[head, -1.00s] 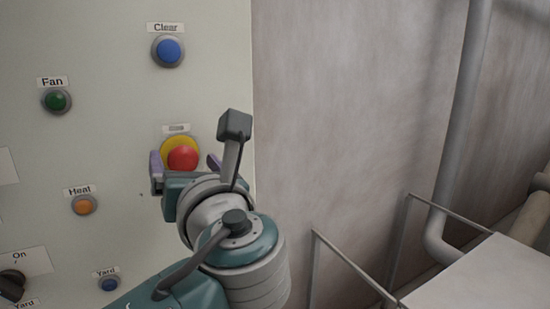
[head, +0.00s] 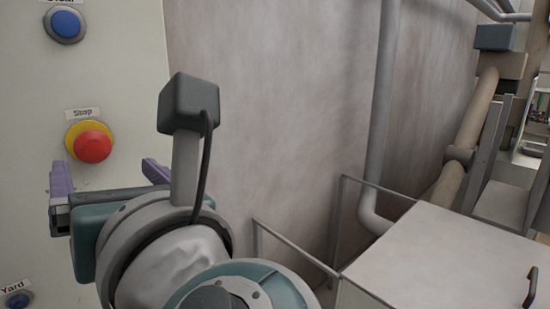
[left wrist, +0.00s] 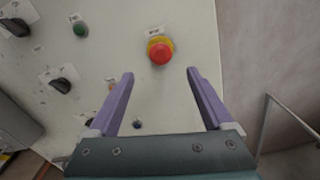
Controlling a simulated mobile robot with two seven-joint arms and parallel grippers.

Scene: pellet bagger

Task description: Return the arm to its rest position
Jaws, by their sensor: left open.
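My left gripper (head: 108,178) is open and empty, with its two purple fingers spread apart. In the head view it is in front of the pale control panel (head: 130,60), below the red stop button (head: 92,146) on its yellow ring. In the left wrist view the fingers (left wrist: 160,88) point toward the panel, and the stop button (left wrist: 160,54) shows beyond and between them, apart from both tips. My left arm fills the lower left of the head view. My right gripper is not in view.
A blue button (head: 65,25) is above the stop button, and a Yard button (head: 18,298) is at the lower left. To the right are a thin metal rail (head: 295,246), a grey vertical pipe (head: 381,110) and a pale box-like surface (head: 440,255). Bare wall lies between.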

